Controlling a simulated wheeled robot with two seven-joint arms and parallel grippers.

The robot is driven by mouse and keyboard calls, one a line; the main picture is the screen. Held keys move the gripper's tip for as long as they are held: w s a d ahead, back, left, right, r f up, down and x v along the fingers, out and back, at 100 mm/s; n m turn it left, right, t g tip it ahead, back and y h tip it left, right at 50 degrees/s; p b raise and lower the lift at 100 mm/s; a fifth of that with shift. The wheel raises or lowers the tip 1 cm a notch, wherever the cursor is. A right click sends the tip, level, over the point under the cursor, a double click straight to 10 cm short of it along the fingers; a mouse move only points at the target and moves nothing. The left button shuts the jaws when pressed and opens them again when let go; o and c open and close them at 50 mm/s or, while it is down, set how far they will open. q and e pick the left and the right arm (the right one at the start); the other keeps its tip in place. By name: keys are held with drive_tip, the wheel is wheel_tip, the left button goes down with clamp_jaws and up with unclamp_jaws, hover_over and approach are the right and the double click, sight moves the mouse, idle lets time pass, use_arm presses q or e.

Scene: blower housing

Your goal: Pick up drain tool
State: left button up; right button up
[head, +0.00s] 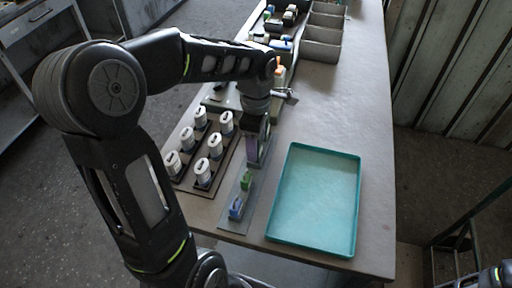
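My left arm comes in from the left and reaches over the table. Its gripper (258,152) points down above the far end of a grey strip-shaped plate. Something purple (252,146) shows at the fingers; I cannot tell whether it is held or stands behind them. On the near part of the plate (229,218) stand a green piece (247,180) and a blue piece (236,208), both apart from the gripper. I cannot tell which thing is the drain tool. My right gripper is not in view.
A teal tray (313,205), empty, lies right of the plate. A dark rack with several white-topped cylinders (203,172) lies to the left. Grey bins (322,42) and small parts stand at the far end. An orange-tipped item (279,68) shows behind my wrist. The table's right side is clear.

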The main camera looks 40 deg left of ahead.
use_arm(q)
drive_tip(key=c, duration=1.2)
drive_tip(key=shift+o, duration=0.2)
drive_tip(key=shift+r, duration=0.1)
wheel_tip(320, 180, up, 10)
drive_tip(key=shift+f+b, duration=0.1)
drive_tip(key=shift+b, duration=0.45)
